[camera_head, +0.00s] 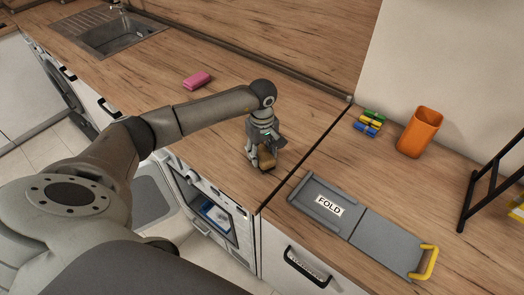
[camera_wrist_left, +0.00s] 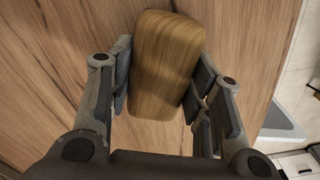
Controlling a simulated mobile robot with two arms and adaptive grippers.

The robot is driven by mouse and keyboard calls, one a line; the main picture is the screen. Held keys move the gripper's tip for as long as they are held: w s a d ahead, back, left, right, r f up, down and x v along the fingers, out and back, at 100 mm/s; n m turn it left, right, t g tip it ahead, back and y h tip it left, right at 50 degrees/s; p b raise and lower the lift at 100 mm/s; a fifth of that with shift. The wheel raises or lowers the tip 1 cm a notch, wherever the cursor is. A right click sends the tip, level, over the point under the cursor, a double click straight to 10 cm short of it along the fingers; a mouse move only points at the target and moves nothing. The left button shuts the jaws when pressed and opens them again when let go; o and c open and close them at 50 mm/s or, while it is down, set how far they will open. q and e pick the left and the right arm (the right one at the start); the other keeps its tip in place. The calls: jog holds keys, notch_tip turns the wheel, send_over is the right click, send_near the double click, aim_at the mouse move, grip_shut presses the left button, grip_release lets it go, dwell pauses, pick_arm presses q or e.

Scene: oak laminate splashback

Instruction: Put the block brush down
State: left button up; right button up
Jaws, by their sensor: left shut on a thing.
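The block brush (camera_wrist_left: 166,62) has a brown wooden back with rounded corners and fills the middle of the left wrist view. My left gripper (camera_wrist_left: 160,85) has its fingers against both sides of it, shut on it. In the head view the same gripper (camera_head: 262,160) points down over the wooden counter (camera_head: 160,70), near its front edge above the oven, and the brush (camera_head: 267,158) shows partly between the fingers. The bristles are hidden. I cannot tell whether the brush touches the counter. My right gripper is not in view.
A pink sponge-like block (camera_head: 197,80) lies behind my left arm. To the right are a grey FOLD board (camera_head: 385,243) with a yellow handle, coloured clips (camera_head: 368,124), an orange cup (camera_head: 419,132) and a black rack (camera_head: 472,196). A sink (camera_head: 112,32) is far left. The counter behind the gripper is clear.

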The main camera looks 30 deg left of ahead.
aim_at(262, 151)
pick_arm(q)
jog(key=shift+f, duration=0.2)
jog(key=o, duration=1.1)
jog(key=shift+r, duration=0.1)
jog(key=shift+c, duration=0.2)
jog(key=shift+r, duration=0.25)
jog(key=shift+w+r, duration=0.1)
jog(key=shift+r, duration=0.25)
notch_tip(262, 151, up, 11)
jog(key=b, duration=0.3)
jog(key=shift+s, duration=0.2)
